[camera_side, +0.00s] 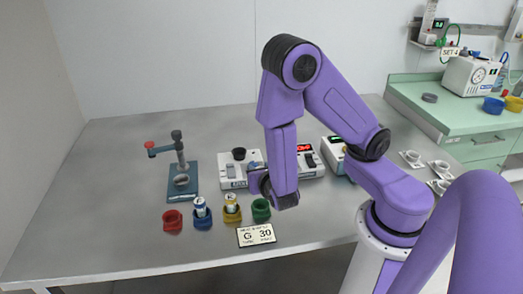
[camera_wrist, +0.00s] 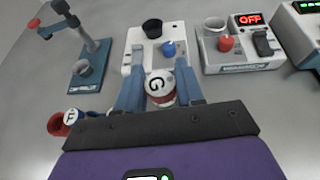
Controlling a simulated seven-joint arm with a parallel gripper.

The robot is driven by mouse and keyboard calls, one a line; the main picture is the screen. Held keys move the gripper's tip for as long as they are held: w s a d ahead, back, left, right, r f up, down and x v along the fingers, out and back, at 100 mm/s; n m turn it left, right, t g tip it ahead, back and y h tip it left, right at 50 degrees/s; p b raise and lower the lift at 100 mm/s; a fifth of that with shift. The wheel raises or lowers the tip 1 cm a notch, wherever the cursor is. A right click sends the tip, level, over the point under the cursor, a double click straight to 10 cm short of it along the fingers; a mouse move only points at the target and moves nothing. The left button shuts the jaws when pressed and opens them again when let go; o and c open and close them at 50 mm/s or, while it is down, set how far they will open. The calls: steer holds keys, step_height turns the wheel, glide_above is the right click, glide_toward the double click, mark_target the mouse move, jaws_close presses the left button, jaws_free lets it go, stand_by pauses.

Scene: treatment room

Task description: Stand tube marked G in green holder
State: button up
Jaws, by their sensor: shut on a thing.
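The tube marked G (camera_wrist: 158,83), with a white lettered top and a red band, is between the two blue fingers of my gripper (camera_wrist: 160,94) in the wrist view. My gripper is shut on it. In the side view my purple wrist hides the tube; the wrist is above and just behind the green holder (camera_side: 261,211). The green holder looks empty and stands at the right end of the row of holders. It cannot be made out in the wrist view.
Left of the green holder stand a yellow holder (camera_side: 232,217) with a tube, a blue holder (camera_side: 202,220) with a tube, and an empty red holder (camera_side: 173,221). A sign (camera_side: 257,235) lies in front. White devices (camera_side: 233,181) and a blue stand (camera_side: 181,182) are behind.

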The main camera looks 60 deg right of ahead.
steer(key=shift+s+a+f, duration=0.25)
steer(key=shift+a+f, duration=0.05)
steer(key=shift+f, duration=2.95)
steer(key=shift+f, duration=0.55)
steer(key=o, duration=0.8)
steer(key=shift+o, duration=0.2)
steer(key=shift+a, duration=0.1)
steer(key=v, duration=1.1)
steer(key=shift+r, duration=0.1)
